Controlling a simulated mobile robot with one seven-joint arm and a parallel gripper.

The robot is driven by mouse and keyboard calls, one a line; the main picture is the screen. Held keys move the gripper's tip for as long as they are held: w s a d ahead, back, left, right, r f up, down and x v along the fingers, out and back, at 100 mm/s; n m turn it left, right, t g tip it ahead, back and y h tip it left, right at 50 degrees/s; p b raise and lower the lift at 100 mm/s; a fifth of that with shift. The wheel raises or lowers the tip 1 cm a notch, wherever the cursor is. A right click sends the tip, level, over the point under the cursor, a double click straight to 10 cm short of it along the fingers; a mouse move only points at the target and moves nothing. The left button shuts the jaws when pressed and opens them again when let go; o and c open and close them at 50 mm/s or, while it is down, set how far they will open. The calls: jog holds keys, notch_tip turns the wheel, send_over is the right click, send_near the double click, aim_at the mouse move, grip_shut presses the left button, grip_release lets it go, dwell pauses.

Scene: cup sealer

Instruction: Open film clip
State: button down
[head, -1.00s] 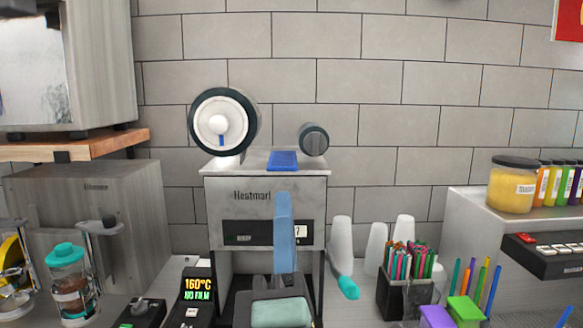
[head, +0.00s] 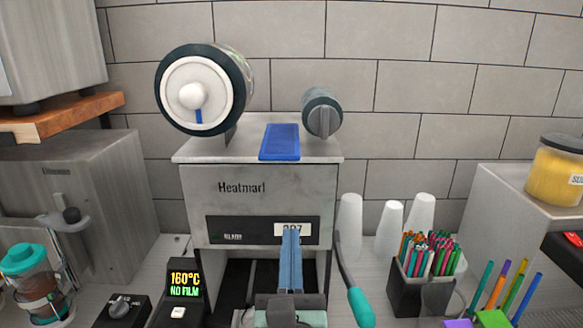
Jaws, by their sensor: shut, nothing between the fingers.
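The cup sealer (head: 258,190), a grey box marked "Heatmarl", stands in the middle of the head view. A flat blue piece, which looks like the film clip (head: 280,142), lies flat on its top. A large film roll (head: 200,90) with a white hub and a blue mark sits at the top left of the sealer. A smaller dark take-up knob (head: 322,115) is at the top right. My gripper (head: 291,233) points up in front of the sealer, below the clip and apart from it. Its blue fingers are together and empty, and they cover part of the front label.
A small display (head: 185,284) reads 160°C and NO FILM. A teal-handled lever (head: 358,300) hangs at the sealer's right. White cup stacks (head: 390,220) and a black pen-like holder (head: 420,290) stand further right. A wooden shelf (head: 60,118) is at the left. The space above the sealer is clear.

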jog(key=shift+s, duration=0.1)
jog(key=shift+r, duration=0.1)
jog(key=p+x, duration=0.3)
jog(key=x, duration=0.7)
jog(key=shift+a+p, duration=0.1)
jog(key=shift+p, duration=0.2)
notch_tip(320, 180, up, 3)
jog(key=shift+f+p, duration=0.2)
jog(key=shift+p, duration=0.8)
jog(key=shift+r+p, duration=0.45)
jog(key=shift+r, duration=0.25)
